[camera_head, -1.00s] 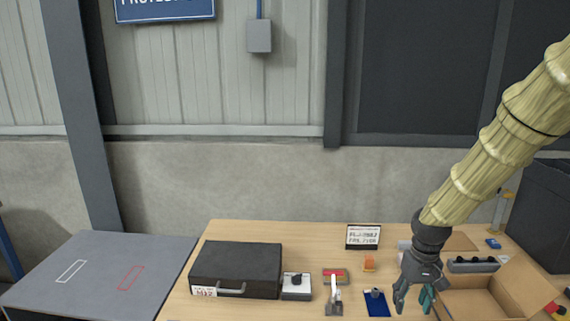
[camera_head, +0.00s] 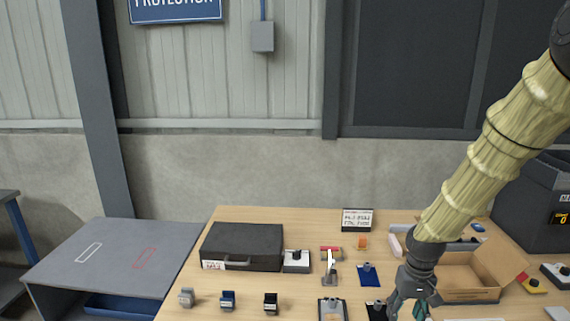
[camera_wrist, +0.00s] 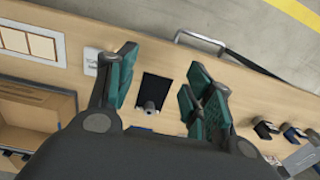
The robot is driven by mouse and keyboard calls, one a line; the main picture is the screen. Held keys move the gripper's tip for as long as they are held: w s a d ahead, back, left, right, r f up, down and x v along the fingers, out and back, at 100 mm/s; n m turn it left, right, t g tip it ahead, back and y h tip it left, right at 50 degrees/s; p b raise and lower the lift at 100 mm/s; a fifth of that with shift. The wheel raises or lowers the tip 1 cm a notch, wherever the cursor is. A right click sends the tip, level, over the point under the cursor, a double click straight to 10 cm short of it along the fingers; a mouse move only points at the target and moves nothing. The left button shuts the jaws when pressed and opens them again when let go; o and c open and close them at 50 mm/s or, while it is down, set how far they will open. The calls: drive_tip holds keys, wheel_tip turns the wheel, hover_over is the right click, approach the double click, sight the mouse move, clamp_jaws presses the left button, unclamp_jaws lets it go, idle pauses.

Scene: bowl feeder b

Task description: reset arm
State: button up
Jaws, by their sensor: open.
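My gripper (camera_head: 408,308) is at the lower right of the head view, above the front part of the wooden table (camera_head: 300,305). In the wrist view my gripper (camera_wrist: 160,92) has its teal fingers spread wide apart with nothing between them. Beneath the gap lies a black clipboard-like plate (camera_wrist: 156,90) with a small metal part at one end. The plate also shows in the head view (camera_head: 376,310), just left of my gripper. The fingers look apart from it.
An open cardboard box (camera_head: 470,275) stands right of my gripper. A black case (camera_head: 242,247), a blue plate (camera_head: 367,275) and a small sign (camera_head: 357,219) are on the table. Several small holders (camera_head: 227,300) line the front left. A grey stand (camera_head: 110,262) is left of the table.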

drive_tip(key=s+a+f, duration=0.2)
drive_tip(key=s+f, duration=0.1)
drive_tip(key=f, duration=0.3)
drive_tip(key=s+a+f, duration=0.2)
drive_tip(key=s+f, duration=0.2)
drive_tip(key=f, duration=0.2)
drive_tip(key=s+a+f, duration=0.2)
drive_tip(key=s+f, duration=0.7)
drive_tip(key=s, duration=0.4)
drive_tip(key=s+a+f, duration=0.2)
drive_tip(key=s+f, duration=0.7)
drive_tip(key=s, duration=0.5)
